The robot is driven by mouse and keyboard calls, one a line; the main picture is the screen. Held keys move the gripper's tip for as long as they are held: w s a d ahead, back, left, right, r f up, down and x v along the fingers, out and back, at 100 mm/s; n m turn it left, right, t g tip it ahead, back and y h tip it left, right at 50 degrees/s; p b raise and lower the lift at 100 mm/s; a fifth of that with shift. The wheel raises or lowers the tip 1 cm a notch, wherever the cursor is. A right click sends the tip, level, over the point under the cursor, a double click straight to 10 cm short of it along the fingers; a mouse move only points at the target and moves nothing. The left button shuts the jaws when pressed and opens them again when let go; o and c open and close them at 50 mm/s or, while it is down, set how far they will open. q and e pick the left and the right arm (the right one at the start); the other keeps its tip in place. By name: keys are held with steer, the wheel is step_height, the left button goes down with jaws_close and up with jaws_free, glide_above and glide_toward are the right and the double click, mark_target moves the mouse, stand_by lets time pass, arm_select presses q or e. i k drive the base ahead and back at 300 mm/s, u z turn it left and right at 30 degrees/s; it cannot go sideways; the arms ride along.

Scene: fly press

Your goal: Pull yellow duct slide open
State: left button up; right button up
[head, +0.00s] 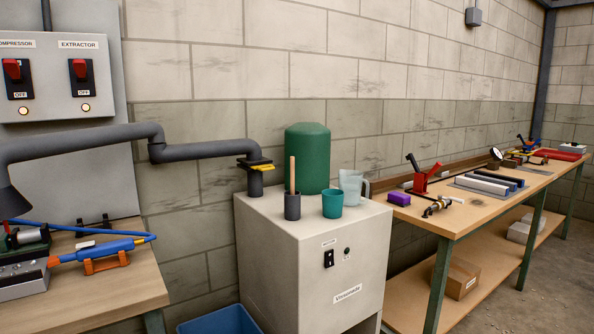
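The yellow duct slide (258,167) is a small flat yellow piece with a dark collar around it. It sits in the grey duct where the duct drops to the top of the pale cabinet. The yellow shows on the right and front side of the collar. How far the slide is pushed in is too small to tell. Neither of my grippers is in the head view.
A dark cup with a wooden stick (292,205), a teal cup (332,204), a clear jug (352,187) and a green cylinder (307,157) stand near the slide on the cabinet (290,235). A blue bin (220,322) stands left of the cabinet. Workbenches stand on both sides.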

mark_target(267, 166)
steer(key=z, duration=1.7)
steer(key=i, duration=2.25)
steer(key=u, duration=4)
